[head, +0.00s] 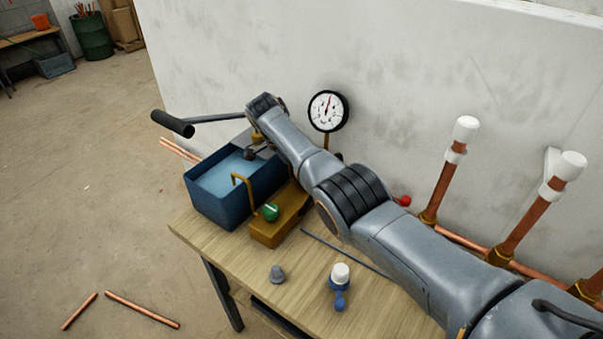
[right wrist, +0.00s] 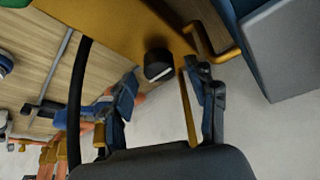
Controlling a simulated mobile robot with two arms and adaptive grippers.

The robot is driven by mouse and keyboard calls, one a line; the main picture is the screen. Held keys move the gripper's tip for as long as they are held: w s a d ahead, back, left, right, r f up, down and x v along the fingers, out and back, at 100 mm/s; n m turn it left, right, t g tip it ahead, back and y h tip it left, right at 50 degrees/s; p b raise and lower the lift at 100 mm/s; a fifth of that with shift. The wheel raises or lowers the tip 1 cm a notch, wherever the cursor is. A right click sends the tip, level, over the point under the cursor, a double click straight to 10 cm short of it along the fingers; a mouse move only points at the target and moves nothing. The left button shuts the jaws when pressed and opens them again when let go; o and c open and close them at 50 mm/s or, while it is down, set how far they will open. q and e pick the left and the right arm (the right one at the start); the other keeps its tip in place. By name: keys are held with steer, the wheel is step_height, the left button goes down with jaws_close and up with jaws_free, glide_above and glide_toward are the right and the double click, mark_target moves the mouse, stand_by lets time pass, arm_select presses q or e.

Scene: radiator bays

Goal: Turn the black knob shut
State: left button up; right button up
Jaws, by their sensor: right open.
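The black knob (right wrist: 158,66) has a white line across its face and sits on the side of the brass block (right wrist: 110,20) in the right wrist view. My right gripper (right wrist: 162,76) is open, its two fingers on either side of the knob with a visible gap to each. I cannot tell how deep the knob lies between them. In the head view my right arm reaches across the bench to the pump and hides the black knob. There the brass block (head: 268,232) carries a green knob (head: 271,211) beside the blue tank (head: 209,207). My left gripper is not in view.
A lever with a black grip (head: 172,124) sticks out left above the tank. A pressure gauge (head: 327,110) stands by the wall behind my arm. Capped copper pipes (head: 443,190) rise at right.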

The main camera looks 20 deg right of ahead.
steer(key=v, duration=1.1)
steer(key=shift+r, duration=0.15)
